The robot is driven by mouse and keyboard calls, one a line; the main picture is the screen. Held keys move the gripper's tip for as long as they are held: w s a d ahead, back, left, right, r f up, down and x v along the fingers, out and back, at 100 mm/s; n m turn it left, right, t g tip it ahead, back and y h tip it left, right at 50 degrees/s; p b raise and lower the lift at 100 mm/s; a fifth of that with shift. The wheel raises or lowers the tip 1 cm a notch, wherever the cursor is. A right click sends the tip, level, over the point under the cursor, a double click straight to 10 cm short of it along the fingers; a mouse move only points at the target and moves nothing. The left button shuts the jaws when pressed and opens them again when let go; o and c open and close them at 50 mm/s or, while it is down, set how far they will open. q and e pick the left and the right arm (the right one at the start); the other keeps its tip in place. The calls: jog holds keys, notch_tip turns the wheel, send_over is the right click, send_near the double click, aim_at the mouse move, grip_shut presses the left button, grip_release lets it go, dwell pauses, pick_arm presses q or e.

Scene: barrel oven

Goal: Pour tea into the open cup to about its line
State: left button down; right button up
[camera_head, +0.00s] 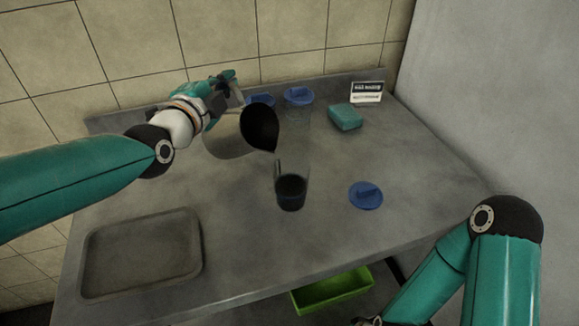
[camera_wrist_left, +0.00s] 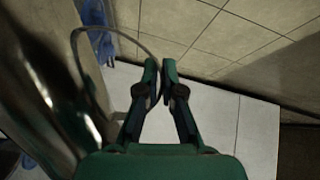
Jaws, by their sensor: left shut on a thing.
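My left gripper (camera_head: 232,92) is shut on the handle of a metal jug (camera_head: 228,135). The jug is tilted to the right, with its dark mouth facing me and its spout just above the open cup (camera_head: 291,188). The clear cup stands upright on the counter, with dark tea in about its lower half. I cannot make out its line or a stream from the spout. In the left wrist view, the shiny jug (camera_wrist_left: 45,95) fills the left side, and its thin handle runs between the fingers (camera_wrist_left: 161,80). My right gripper is out of view.
A blue lid (camera_head: 366,195) lies right of the cup. Cups with blue lids (camera_head: 298,96) stand behind, near a teal block (camera_head: 345,117) and a small sign (camera_head: 367,92). An empty tray (camera_head: 142,253) lies front left. A green bin (camera_head: 332,290) sits below the counter's front edge.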

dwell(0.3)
pick_arm(q)
jog(key=shift+w+a+f+n+g+b, duration=0.2)
jog(key=shift+a+f+n+b, duration=0.1)
jog(key=shift+f+b, duration=0.2)
jog(key=shift+w+a+f+n+g+b, duration=0.1)
jog(key=shift+w+a+f+n+b, duration=0.15)
jog(key=shift+f+b, duration=0.2)
jog(key=shift+w+a+f+n+b, duration=0.3)
jog(key=shift+f+n+b, duration=0.15)
jog(key=shift+n+b, duration=0.1)
jog(key=shift+w+a+g+p, duration=0.1)
jog(key=shift+a+g+p, duration=0.05)
jog(key=shift+g+p, duration=0.2)
jog(key=shift+w+a+f+n, duration=0.1)
jog(key=shift+f+n, duration=0.05)
jog(key=shift+n, duration=0.15)
jog(key=w+a+f+n+g+h+p, duration=0.1)
jog(key=w+a+f+n+g+p, duration=0.2)
jog(key=p, duration=2)
jog(key=shift+w+a+f+n+h, duration=0.3)
jog(key=shift+w+a+f+n, duration=0.4)
jog(key=shift+f+n, duration=0.9)
jog(key=shift+d+f+m, duration=0.15)
jog(key=shift+f+m, duration=0.15)
jog(key=shift+m, duration=0.1)
